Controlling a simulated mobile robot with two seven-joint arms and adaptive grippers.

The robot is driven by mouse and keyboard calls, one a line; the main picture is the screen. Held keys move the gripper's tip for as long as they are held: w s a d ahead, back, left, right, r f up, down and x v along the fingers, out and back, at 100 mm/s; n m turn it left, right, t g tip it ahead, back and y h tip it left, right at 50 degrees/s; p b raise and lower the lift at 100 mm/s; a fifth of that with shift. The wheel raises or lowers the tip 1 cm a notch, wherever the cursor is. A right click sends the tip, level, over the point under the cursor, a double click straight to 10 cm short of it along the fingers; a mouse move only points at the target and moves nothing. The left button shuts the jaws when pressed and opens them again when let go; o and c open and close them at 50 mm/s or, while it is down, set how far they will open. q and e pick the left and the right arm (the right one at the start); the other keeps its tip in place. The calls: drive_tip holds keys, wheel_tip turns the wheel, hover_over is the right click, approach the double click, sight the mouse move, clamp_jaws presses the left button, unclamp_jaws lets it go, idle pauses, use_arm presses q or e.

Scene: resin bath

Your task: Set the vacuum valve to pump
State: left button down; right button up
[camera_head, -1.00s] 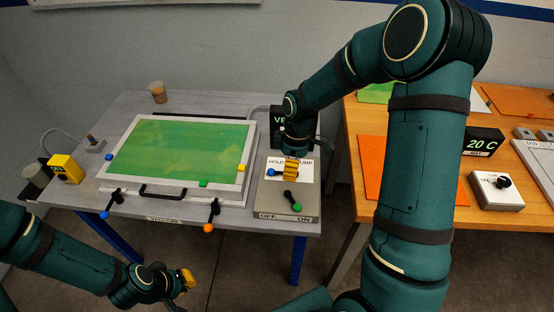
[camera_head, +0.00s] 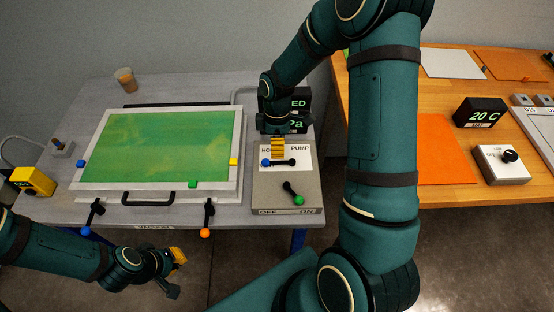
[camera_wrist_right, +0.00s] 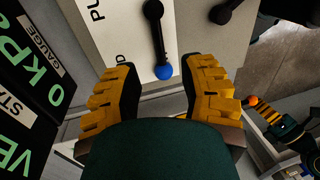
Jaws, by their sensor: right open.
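The vacuum valve is a black lever (camera_head: 284,162) with a blue ball (camera_head: 266,162) on a white plate marked HOLD at left and PUMP at right. The lever lies flat across the plate, its blue ball at the HOLD end. My right gripper (camera_head: 278,150) is just behind the lever, pointing down. In the right wrist view my right gripper (camera_wrist_right: 161,84) is open, with the blue ball (camera_wrist_right: 164,72) in the gap near its fingertips and not gripped. My left gripper (camera_head: 178,262) hangs in front of the table, away from the valve; its opening is unclear.
A second lever with a green ball (camera_head: 299,200) sits in front, by the OFF and ON labels. A black display (camera_head: 299,103) stands behind, partly hidden by my right arm. The green-filled framed bath (camera_head: 160,146) is at left, with orange-ball (camera_head: 205,232) and blue-ball (camera_head: 86,231) levers in front.

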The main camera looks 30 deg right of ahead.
sight(277, 161)
drive_tip(key=shift+s+a+f+b, duration=0.15)
drive_tip(key=shift+s+f+b, duration=0.1)
drive_tip(key=shift+f, duration=1.05)
drive_tip(key=shift+s+a+f+b, duration=0.1)
drive_tip(key=shift+s+f, duration=0.1)
drive_tip(key=shift+f, duration=1.1)
drive_tip(key=shift+c, duration=0.4)
clamp_jaws()
